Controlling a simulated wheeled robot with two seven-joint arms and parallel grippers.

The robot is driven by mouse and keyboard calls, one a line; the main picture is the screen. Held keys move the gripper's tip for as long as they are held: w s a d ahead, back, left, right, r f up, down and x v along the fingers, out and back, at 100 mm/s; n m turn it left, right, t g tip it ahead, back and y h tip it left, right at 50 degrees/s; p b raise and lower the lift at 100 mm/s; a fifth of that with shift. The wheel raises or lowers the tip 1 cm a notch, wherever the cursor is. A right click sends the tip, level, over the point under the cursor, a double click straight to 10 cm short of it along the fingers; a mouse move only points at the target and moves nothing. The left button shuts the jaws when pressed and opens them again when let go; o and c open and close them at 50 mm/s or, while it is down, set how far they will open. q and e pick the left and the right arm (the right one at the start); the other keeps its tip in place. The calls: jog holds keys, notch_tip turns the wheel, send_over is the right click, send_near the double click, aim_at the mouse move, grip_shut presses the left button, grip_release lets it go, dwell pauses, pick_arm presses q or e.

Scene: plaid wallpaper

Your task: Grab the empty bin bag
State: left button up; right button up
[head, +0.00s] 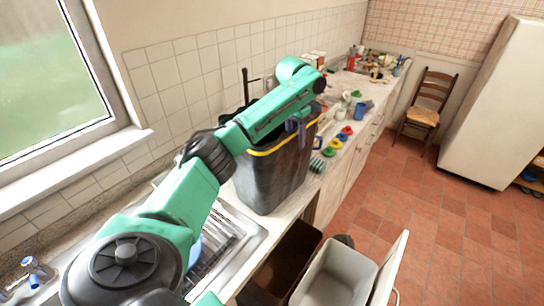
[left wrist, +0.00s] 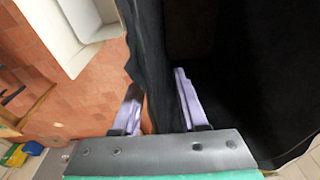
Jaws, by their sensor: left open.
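The bin bag (head: 272,172) is dark grey to black with a yellow band round its top. It stands upright and open on the counter beside the sink. My left gripper (head: 299,126) is at the bag's upper rim, its arm reaching across the bag. In the left wrist view the purple fingers (left wrist: 158,103) are apart, with the black bag wall (left wrist: 150,60) between them. One finger is outside, over the floor, and the other is against the dark interior. The gripper is open; whether either finger touches the bag cannot be told. My right gripper is out of view.
Below the counter, a grey bin (head: 335,278) sits in a pulled-out unit beside a dark brown one (head: 288,262). The sink (head: 222,250) is left of the bag. Cups and colourful items (head: 345,132) crowd the counter beyond. The tiled floor (head: 460,240) is largely clear.

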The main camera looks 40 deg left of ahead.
pick_arm(q)
jog(key=shift+d, duration=0.2)
jog(key=shift+w+a+f, duration=0.1)
grip_shut()
dwell(1.1)
